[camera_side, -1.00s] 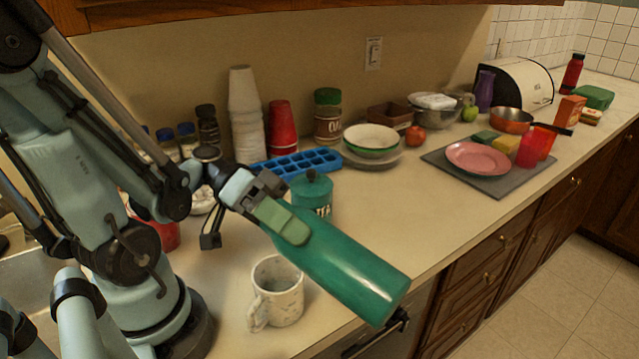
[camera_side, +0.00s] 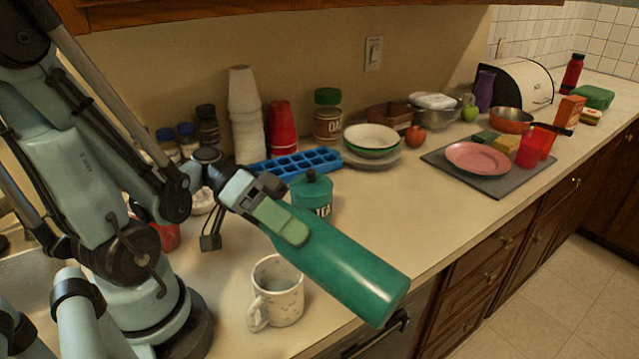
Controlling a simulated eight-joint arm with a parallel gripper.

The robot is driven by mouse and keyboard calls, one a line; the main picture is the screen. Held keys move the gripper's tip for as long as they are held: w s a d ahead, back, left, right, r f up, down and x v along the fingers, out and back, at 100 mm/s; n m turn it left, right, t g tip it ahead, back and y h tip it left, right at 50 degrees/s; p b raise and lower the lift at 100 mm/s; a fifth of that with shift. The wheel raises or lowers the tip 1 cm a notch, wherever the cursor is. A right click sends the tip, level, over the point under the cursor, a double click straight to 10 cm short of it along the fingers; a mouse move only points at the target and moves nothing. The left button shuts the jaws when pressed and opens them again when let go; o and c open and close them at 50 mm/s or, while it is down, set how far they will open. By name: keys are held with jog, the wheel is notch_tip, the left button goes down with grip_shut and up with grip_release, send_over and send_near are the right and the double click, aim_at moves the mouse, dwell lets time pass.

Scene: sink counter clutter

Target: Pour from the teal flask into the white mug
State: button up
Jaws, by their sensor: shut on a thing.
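The teal flask (camera_side: 345,268) is held tilted above the counter's front edge, with its base low at the right and its upper end at my gripper. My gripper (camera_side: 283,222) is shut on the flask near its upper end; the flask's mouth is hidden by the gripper. The white mug (camera_side: 277,292) stands upright on the counter, below and left of the flask, with its handle toward the lower left. The mug's speckled outside and part of its inside show. The flask is apart from the mug.
A teal tea canister (camera_side: 311,196) stands just behind the gripper. A blue ice tray (camera_side: 292,164), stacked white cups (camera_side: 245,115) and red cups (camera_side: 282,127) are farther back. A grey mat (camera_side: 488,170) with a pink plate lies at right. The middle counter is clear.

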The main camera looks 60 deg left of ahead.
jog(key=shift+r, duration=0.2)
dwell(0.5)
jog(key=shift+d+r+g+y, duration=0.1)
jog(key=shift+r+g+y, duration=0.5)
jog(key=shift+r+y, duration=1.6)
notch_tip(320, 180, up, 3)
jog(key=g+y, duration=0.1)
jog(key=y, duration=0.2)
jog(key=shift+y, duration=0.4)
jog(key=y, duration=0.1)
jog(key=a+r+g+y, duration=0.1)
jog(key=shift+s+y, duration=0.15)
jog(key=shift+y, duration=0.15)
jog(key=shift+a+r+y, duration=0.2)
jog(key=shift+a+y, duration=0.05)
jog(key=shift+y, duration=0.65)
jog(key=shift+s+a+f+g+y, duration=0.1)
jog(key=shift+a+f+g+y, duration=0.2)
jog(key=shift+y, duration=0.5)
jog(key=shift+s+a+f+g+y, duration=0.1)
jog(key=shift+a+g+y, duration=0.3)
jog(key=shift+y, duration=0.4)
jog(key=shift+w, duration=0.1)
